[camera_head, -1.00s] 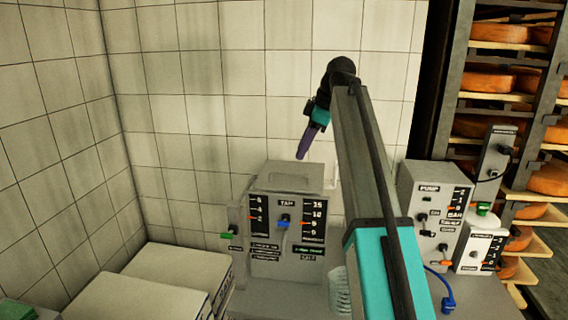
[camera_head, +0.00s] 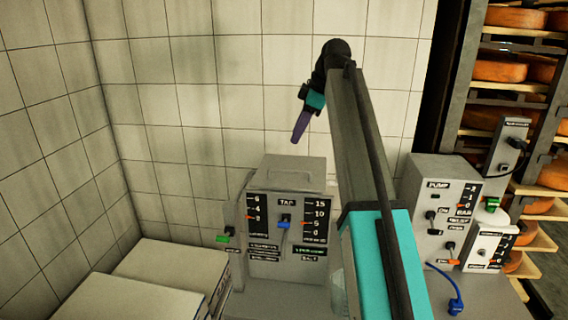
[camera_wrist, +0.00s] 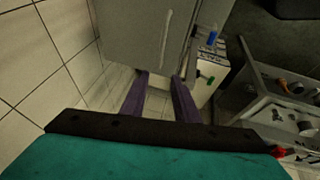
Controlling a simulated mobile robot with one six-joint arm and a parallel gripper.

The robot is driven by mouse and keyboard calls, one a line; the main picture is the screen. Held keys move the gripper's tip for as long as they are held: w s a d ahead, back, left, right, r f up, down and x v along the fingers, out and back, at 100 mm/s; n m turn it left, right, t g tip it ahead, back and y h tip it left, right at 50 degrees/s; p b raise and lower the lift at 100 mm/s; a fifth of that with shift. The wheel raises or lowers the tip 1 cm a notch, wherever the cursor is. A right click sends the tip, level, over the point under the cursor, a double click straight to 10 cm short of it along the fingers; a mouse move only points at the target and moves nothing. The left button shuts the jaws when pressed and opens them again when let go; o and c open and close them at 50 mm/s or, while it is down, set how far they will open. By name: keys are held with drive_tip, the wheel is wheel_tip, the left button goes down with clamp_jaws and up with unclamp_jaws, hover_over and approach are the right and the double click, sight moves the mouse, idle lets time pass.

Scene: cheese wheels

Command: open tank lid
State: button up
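A second grey control box (camera_head: 432,205) stands on the counter to the right, with a small white box (camera_head: 487,245) beside it. A rack (camera_head: 520,95) of cheese wheels is at the far right. White boxes (camera_head: 125,300) sit at the lower left. A tiled wall is behind the tank.

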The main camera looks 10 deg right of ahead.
drive_tip(key=p, duration=0.3)
hover_over(283, 180)
drive_tip(key=shift+f, duration=6.25)
clamp_jaws()
